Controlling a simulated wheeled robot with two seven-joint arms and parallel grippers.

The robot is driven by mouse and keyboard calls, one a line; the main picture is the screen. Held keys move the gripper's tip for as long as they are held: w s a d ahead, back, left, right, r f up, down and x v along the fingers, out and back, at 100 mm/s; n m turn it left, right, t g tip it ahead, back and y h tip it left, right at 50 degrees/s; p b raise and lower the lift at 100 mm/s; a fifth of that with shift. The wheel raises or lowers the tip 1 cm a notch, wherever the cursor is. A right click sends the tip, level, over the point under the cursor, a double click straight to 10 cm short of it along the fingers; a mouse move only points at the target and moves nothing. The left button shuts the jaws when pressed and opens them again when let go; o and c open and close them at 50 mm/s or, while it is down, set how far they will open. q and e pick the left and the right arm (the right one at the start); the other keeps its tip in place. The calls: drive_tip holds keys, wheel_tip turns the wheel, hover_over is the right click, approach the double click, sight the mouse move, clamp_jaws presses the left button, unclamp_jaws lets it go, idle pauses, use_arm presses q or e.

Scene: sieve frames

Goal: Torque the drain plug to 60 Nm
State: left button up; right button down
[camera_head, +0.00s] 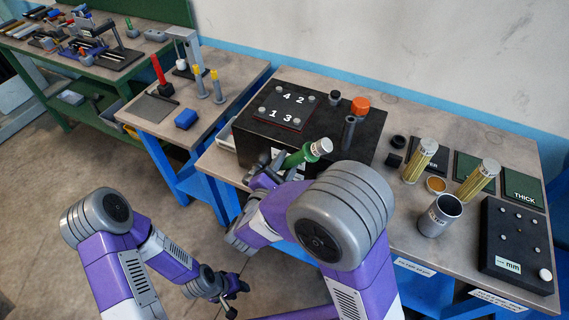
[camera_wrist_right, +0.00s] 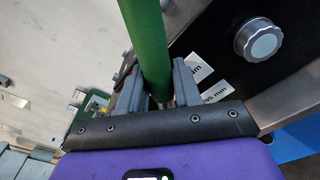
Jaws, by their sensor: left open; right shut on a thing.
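My right gripper (camera_head: 272,167) is shut on a green-handled tool (camera_head: 305,154) with a pale round end, probably the torque wrench. The tool is tilted, its pale end up and right, by the front of a black block (camera_head: 250,133). In the right wrist view the green handle (camera_wrist_right: 147,45) stands between my right gripper's fingers (camera_wrist_right: 158,88). A round silver knob (camera_wrist_right: 258,40), perhaps the drain plug, is on a dark face to the right, apart from the tool. My left gripper (camera_head: 233,287) is open and empty, low in front of the bench.
On the block are a plate numbered 1 to 4 (camera_head: 284,106), an orange cap (camera_head: 360,105) and a dark upright post (camera_head: 348,132). Brass cylinders (camera_head: 420,160), a metal cup (camera_head: 440,215) and a black panel (camera_head: 515,245) stand to the right. Another table (camera_head: 215,85) stands behind left.

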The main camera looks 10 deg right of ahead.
idle(0.3)
drive_tip(key=shift+s+d+f+m+b, duration=0.35)
drive_tip(key=shift+d+f+m+b, duration=0.15)
drive_tip(key=shift+b, duration=0.75)
drive_tip(key=shift+s+d+f+m+b, duration=0.35)
drive_tip(key=shift+d+f+m+b, duration=0.2)
drive_tip(key=shift+b, duration=0.7)
drive_tip(key=shift+f, duration=0.15)
drive_tip(key=shift+s+b, duration=0.1)
drive_tip(key=shift+b, duration=0.3)
drive_tip(key=shift+w+a+r+n+p, duration=0.3)
drive_tip(key=shift+r+p, duration=0.15)
drive_tip(key=shift+p, duration=0.35)
